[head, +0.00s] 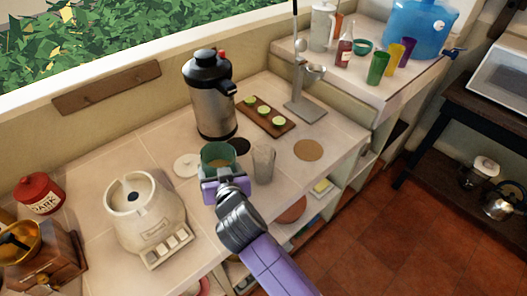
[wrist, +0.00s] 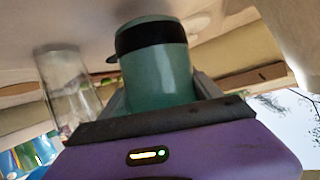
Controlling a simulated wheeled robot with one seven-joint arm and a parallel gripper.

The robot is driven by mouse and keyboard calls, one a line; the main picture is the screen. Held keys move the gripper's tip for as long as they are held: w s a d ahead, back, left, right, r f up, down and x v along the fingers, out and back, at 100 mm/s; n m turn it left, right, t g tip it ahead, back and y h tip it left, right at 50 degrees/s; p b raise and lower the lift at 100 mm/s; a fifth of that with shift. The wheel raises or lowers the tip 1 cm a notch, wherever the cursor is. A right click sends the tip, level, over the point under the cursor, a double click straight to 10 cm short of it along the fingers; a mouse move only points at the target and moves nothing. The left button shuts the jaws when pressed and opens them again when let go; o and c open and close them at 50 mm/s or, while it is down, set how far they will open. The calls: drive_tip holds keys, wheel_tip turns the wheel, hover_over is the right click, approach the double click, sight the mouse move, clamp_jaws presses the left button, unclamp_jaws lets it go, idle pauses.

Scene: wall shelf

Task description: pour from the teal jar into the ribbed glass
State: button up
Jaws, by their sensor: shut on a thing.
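The teal jar (head: 213,150) is open at the top in the head view, with something brownish inside. It looks about upright on or just above the counter; I cannot tell which. My gripper (head: 222,175) is shut around it from the front. In the wrist view the teal jar (wrist: 157,72) shows a black band, between my gripper's fingers (wrist: 160,100). The ribbed glass (head: 264,165), clear and upright, stands on the counter just right of the jar, apart from my gripper. It also shows at the left of the wrist view (wrist: 66,85).
A steel urn (head: 210,100) stands behind the jar. A white disc (head: 186,165) lies left of it and a cork coaster (head: 308,150) right of the glass. A cream blender base (head: 145,212) is at front left. A board with lime slices (head: 265,117) lies behind.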

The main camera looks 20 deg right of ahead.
sight(223, 146)
drive_tip(key=shift+d+r+m+y+p, duration=0.55)
drive_tip(key=shift+d+r+m+y, duration=0.4)
drive_tip(key=shift+m, duration=0.45)
drive_tip(key=shift+m+t+y, duration=0.25)
drive_tip(key=shift+m+t, duration=0.05)
drive_tip(key=shift+m, duration=0.4)
drive_tip(key=r+p, duration=0.1)
drive_tip(key=r, duration=0.1)
drive_tip(key=d+r+p, duration=0.1)
drive_tip(key=r, duration=0.1)
drive_tip(key=shift+s+d+r, duration=0.1)
drive_tip(key=shift+d+r, duration=0.1)
drive_tip(key=shift+r, duration=0.1)
drive_tip(key=shift+f, duration=0.15)
drive_tip(key=shift+d+b, duration=0.1)
drive_tip(key=shift+b, duration=0.2)
drive_tip(key=shift+d+f+m+t+y+b, duration=0.15)
drive_tip(key=shift+m+y+b, duration=0.35)
drive_tip(key=shift+b, duration=0.5)
drive_tip(key=shift+a+f+m+t+y+b, duration=0.1)
drive_tip(key=shift+f+m+t+y+b, duration=0.15)
drive_tip(key=shift+m+b, duration=0.6)
drive_tip(key=shift+d+r+m+t+y+b, duration=0.2)
drive_tip(key=shift+r+m+y+b, duration=0.1)
drive_tip(key=shift+r+m+b, duration=0.45)
drive_tip(key=shift+d+r+m+t+y+b, duration=0.1)
drive_tip(key=shift+r+m+t+y+b, duration=0.15)
drive_tip(key=shift+r+m+b, duration=0.4)
